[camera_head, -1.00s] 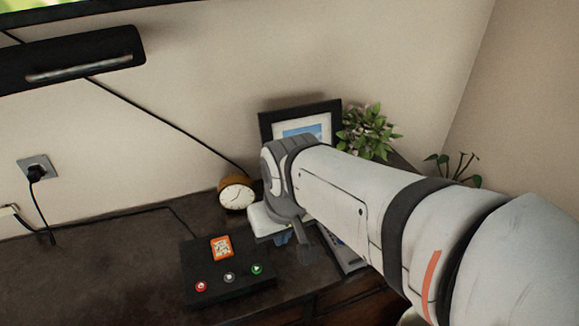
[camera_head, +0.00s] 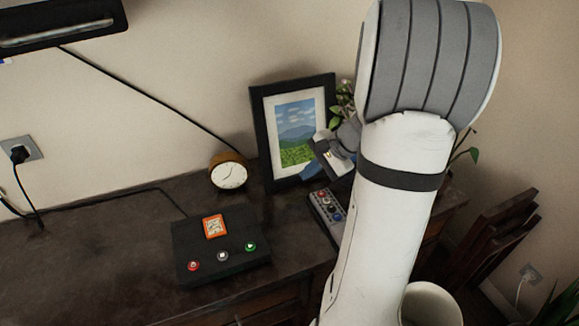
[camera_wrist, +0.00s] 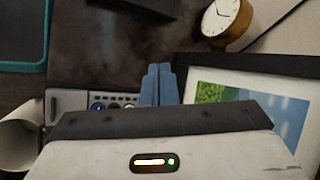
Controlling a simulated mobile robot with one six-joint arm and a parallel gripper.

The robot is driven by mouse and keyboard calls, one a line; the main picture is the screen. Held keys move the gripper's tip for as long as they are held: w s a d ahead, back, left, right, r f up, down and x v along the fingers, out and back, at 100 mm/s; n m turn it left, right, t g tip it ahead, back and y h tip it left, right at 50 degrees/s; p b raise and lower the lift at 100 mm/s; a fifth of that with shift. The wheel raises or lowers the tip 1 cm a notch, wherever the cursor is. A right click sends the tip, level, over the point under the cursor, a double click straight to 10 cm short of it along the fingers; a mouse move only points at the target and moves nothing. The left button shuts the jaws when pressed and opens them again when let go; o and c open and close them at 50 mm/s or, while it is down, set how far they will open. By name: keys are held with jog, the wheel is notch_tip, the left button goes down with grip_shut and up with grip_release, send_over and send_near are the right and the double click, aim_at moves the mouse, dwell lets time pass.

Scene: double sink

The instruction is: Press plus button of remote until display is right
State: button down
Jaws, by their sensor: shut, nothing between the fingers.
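A slim grey device with red, blue and pale buttons (camera_head: 328,207), which looks like the remote, lies on the desk beside the picture frame. My arm hides part of it in the head view. In the wrist view its button row (camera_wrist: 95,103) shows left of my fingers, partly covered by the gripper body. I cannot read a plus sign or a display on it. My gripper (camera_head: 312,170) is shut and empty, in front of the picture frame and above the device's far end. Its blue fingers (camera_wrist: 158,70) are together in the wrist view and appear apart from the buttons.
A black box (camera_head: 222,265) with an orange screen and red, grey and green buttons sits left on the desk (camera_head: 100,245). A round clock (camera_head: 228,172) and the picture frame (camera_head: 262,130) stand behind. A white bin (camera_head: 430,305) is at lower right.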

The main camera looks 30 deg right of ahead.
aim_at(330, 202)
jog(key=w+d+f+m+t, duration=0.2)
jog(key=d+f+m, duration=0.2)
jog(key=d, duration=0.5)
jog(key=shift+d+f+m+t+b, duration=0.15)
jog(key=shift+f+m+t+b, duration=0.15)
jog(key=shift+m, duration=0.2)
jog(key=shift+f, duration=0.1)
notch_tip(330, 202, down, 9)
jog(key=b, duration=0.6)
jog(key=shift+s+b, duration=0.1)
jog(key=shift+b, duration=0.2)
dwell(0.9)
jog(key=shift+f+b, duration=0.25)
jog(key=shift+b, duration=0.15)
jog(key=shift+f+b, duration=0.5)
dwell(0.5)
jog(key=shift+r, duration=0.1)
jog(key=shift+r+p, duration=0.6)
jog(key=shift+r, duration=0.25)
